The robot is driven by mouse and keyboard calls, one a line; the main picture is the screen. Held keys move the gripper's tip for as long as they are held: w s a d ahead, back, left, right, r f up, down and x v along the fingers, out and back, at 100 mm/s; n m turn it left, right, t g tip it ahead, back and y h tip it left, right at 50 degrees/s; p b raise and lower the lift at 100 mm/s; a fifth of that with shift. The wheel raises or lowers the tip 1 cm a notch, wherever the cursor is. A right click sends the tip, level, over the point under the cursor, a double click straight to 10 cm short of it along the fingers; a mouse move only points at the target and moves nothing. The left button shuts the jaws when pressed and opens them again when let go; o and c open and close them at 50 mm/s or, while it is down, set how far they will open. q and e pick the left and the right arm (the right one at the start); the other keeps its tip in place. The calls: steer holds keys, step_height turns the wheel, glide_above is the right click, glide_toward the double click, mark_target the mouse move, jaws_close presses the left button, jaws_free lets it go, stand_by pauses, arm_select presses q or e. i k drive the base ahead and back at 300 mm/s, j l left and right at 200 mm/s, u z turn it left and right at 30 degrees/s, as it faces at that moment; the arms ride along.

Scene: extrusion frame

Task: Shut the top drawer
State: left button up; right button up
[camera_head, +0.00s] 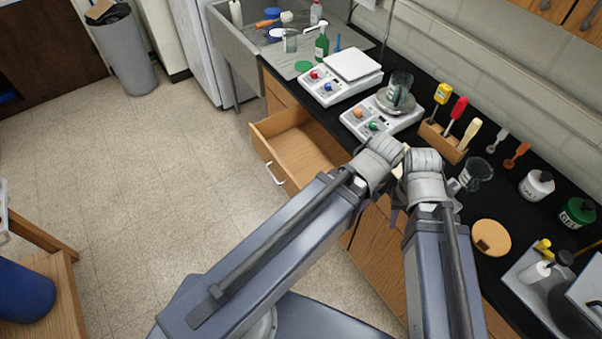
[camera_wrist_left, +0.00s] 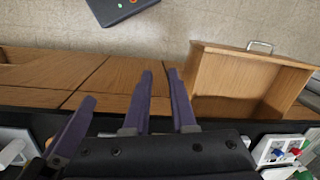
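The top drawer (camera_head: 262,153) is pulled out from the wooden cabinet under the black counter. Its inside looks empty where I see it. Its metal handle (camera_head: 275,174) faces the aisle, and the drawer also shows in the left wrist view (camera_wrist_left: 235,75). My left gripper (camera_wrist_left: 160,72) has two purple fingers apart with nothing between them, beside the drawer's side wall and not on the handle. In the head view it is mostly hidden by its wrist. My right gripper (camera_head: 424,203) is close beside it, largely hidden by its own arm; its opening is unclear.
The counter holds two white scales (camera_head: 342,82) (camera_head: 380,118), a wooden tool holder (camera_head: 442,142), a glass beaker (camera_head: 476,174) and a round wooden disc (camera_head: 491,238). The floor (camera_head: 150,180) in front of the drawer is clear. A grey bin (camera_head: 125,55) stands far left.

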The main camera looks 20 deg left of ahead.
mark_target(295, 148)
steer(key=k+u, duration=0.15)
steer(key=u, duration=0.6)
